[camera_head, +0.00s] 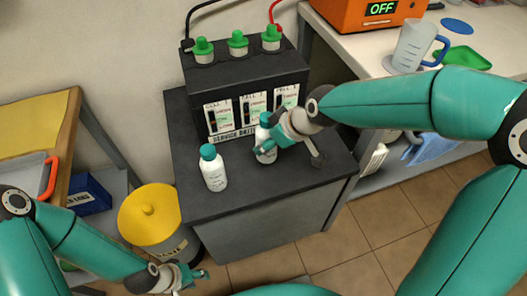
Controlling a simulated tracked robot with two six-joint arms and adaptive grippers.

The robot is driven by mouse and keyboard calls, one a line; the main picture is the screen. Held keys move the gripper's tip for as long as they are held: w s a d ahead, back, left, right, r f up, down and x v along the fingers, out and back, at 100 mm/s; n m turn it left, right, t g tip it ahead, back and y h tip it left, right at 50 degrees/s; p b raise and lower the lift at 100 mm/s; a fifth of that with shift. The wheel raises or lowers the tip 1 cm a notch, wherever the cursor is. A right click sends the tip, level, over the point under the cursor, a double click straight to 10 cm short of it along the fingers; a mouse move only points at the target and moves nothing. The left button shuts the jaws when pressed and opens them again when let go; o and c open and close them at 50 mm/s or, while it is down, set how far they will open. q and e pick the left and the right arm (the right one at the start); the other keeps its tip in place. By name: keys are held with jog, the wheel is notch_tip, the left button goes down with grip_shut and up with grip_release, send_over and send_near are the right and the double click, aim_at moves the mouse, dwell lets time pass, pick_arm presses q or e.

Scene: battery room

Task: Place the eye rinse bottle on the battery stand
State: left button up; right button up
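The battery stand (265,205) is a dark grey cabinet in the middle. Two white bottles with teal caps are at its top: one bottle (213,172) stands upright near the front left, apart from my grippers. The other bottle (265,152) is further right, partly covered by my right gripper (290,150). Their labels are too small to read. My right gripper's fingers look spread, one across that bottle and one to its right; whether it touches the bottle is unclear. My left gripper (196,276) looks open and empty, low in front of the stand.
A black battery (245,75) with green caps stands at the back of the stand. A yellow-lidded bin (148,212) is left of the stand. A white bench at right holds a measuring jug (412,46) and an orange device (360,14). The stand's front right top is clear.

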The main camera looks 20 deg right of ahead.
jog(key=shift+f+b, duration=0.3)
jog(key=shift+f, duration=1.5)
jog(key=shift+f, duration=0.1)
jog(key=o, duration=1.4)
jog(key=p+v, duration=0.2)
jog(key=v, duration=1)
